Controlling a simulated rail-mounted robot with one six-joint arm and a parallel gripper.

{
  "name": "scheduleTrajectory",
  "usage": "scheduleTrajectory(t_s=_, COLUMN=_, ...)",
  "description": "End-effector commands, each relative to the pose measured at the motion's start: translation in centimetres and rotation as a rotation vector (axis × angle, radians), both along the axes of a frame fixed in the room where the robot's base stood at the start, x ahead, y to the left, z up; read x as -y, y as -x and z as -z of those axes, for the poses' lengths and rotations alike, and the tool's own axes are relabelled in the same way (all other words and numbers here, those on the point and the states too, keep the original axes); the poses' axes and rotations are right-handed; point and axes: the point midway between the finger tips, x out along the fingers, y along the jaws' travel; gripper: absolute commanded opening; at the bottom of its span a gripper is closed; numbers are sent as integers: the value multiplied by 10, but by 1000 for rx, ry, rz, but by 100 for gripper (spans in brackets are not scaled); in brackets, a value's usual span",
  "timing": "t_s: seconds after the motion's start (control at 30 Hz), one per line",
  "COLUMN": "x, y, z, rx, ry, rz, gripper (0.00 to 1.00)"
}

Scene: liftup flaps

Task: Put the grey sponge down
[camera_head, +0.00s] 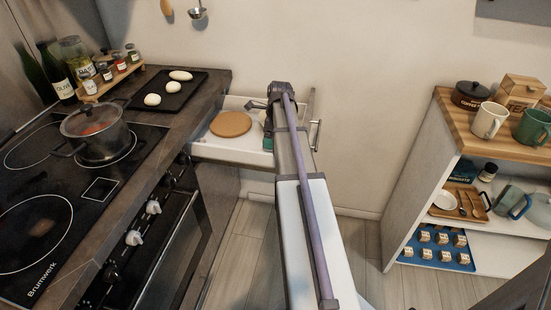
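My arm reaches forward from the bottom of the view, and my gripper (264,108) is at its far end, over the open white drawer (205,150). The arm's last links cover much of the gripper. I cannot tell whether the fingers are open or shut. I cannot clearly make out the grey sponge; it may be hidden behind my arm. A small teal thing (267,143) shows just left of my arm, below the gripper, at the drawer. I cannot tell whether the gripper touches it.
A round tan board (231,124) lies in the drawer's left part. The drawer handle (318,134) is right of my arm. The counter at left holds a black tray (185,92) with white items and a pot (96,128) on the hob. A shelf unit (425,190) stands right; floor between is clear.

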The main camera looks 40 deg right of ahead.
Motion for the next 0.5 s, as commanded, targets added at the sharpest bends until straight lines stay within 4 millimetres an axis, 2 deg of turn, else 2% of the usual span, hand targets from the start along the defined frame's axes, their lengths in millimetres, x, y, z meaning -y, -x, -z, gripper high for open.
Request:
scheduleTrajectory(t_s=0.03, x=0, y=0, z=25, rx=0, ry=0, rz=0, gripper=70)
scheduleTrajectory(t_s=0.1, x=0, y=0, z=31, rx=0, ry=0, rz=-1, gripper=70)
scheduleTrajectory(t_s=0.23, x=0, y=0, z=30, rx=0, ry=0, rz=-1, gripper=70)
scheduleTrajectory(t_s=0.4, x=0, y=0, z=64, rx=0, ry=0, rz=-2, gripper=70)
scheduleTrajectory(t_s=0.5, x=0, y=0, z=67, rx=0, ry=0, rz=-2, gripper=70)
